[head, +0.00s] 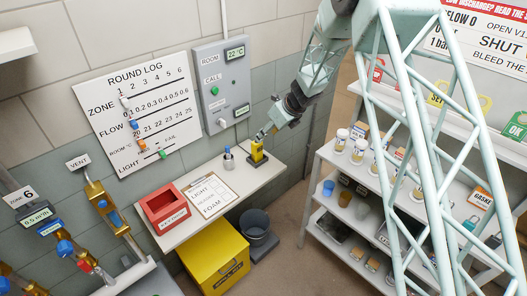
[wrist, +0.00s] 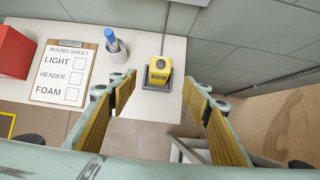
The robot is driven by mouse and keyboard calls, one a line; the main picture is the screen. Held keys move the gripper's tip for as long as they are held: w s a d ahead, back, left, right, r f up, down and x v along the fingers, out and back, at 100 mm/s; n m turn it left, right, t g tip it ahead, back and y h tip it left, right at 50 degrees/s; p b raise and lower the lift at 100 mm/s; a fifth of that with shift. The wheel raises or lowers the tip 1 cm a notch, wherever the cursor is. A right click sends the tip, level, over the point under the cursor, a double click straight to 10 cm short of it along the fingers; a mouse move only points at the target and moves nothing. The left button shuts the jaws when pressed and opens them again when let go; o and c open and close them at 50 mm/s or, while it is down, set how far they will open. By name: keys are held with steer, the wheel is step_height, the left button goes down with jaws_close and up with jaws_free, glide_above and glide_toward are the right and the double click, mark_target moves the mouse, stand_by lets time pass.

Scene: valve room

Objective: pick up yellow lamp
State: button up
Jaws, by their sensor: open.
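The yellow lamp (head: 257,151) stands upright in a dark base near the right end of the small white wall table. In the wrist view the yellow lamp (wrist: 159,70) sits ahead of the gap between my fingers, apart from them. My gripper (head: 267,131) is just above the lamp in the head view, partly overlapping it. In the wrist view my gripper (wrist: 160,105) is open and empty, with its yellow-padded fingers spread to either side.
On the table are a red box (head: 165,206), a clipboard with a round sheet (head: 210,193) and a holder with a blue marker (head: 228,161). A yellow bin (head: 218,262) and a dark bucket (head: 255,226) stand below. A shelf unit (head: 325,155) with jars is to the right.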

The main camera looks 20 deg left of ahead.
mark_target(257, 145)
steer(key=shift+a+f, duration=0.1)
steer(key=shift+f, duration=0.05)
steer(key=x, duration=0.8)
steer(key=shift+w, duration=0.15)
stand_by(0.4)
steer(key=shift+f, duration=0.2)
steer(key=shift+p+x, duration=0.5)
steer(key=shift+x, duration=2.05)
steer(key=shift+c, duration=0.3)
steer(key=c, duration=1)
steer(key=shift+o, duration=0.2)
steer(key=shift+r, duration=0.1)
